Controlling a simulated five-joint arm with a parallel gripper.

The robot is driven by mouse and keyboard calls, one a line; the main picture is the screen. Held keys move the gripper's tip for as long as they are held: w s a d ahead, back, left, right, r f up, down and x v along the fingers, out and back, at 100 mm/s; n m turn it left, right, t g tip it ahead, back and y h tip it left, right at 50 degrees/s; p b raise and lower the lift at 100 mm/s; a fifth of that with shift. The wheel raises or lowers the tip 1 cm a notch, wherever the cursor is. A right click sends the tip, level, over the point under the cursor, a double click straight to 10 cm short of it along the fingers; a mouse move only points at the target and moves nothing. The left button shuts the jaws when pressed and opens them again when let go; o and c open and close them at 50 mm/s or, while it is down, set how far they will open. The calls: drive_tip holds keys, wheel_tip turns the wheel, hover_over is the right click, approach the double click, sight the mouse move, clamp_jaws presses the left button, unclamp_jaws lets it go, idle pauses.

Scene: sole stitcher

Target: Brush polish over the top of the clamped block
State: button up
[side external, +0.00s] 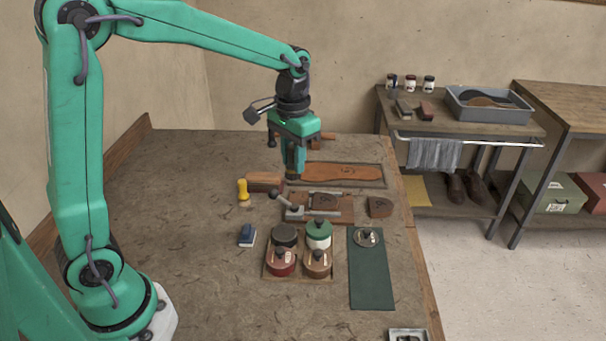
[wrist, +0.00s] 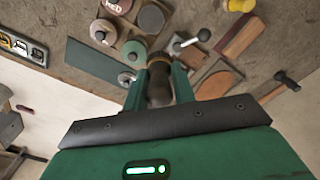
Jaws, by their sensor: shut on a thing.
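In the side view a dark brown block (side external: 326,202) sits in a grey metal clamp (side external: 297,213) on a wooden base. My gripper (side external: 293,172) is pointing down just behind and to the left of the clamp, above the bench. In the wrist view my gripper (wrist: 160,88) is shut on a dark, rounded handle (wrist: 158,85) with a tan band, seemingly the brush. The clamp lever's knob (wrist: 204,34) shows right of the fingers. Several polish tins (side external: 317,262) stand in front of the clamp; whether polish is on the block cannot be told.
A leather sole (side external: 345,173) lies behind the clamp and a loose brown block (side external: 380,207) to its right. The bench's left part is clear.

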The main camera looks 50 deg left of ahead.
drive_tip(key=w+f, duration=0.3)
drive_tip(key=w, duration=0.4)
drive_tip(key=w+d+f, duration=0.1)
drive_tip(key=w+f, duration=0.2)
drive_tip(key=w, duration=0.4)
drive_tip(key=shift+w+d+f, duration=0.15)
drive_tip(key=shift+w, duration=0.1)
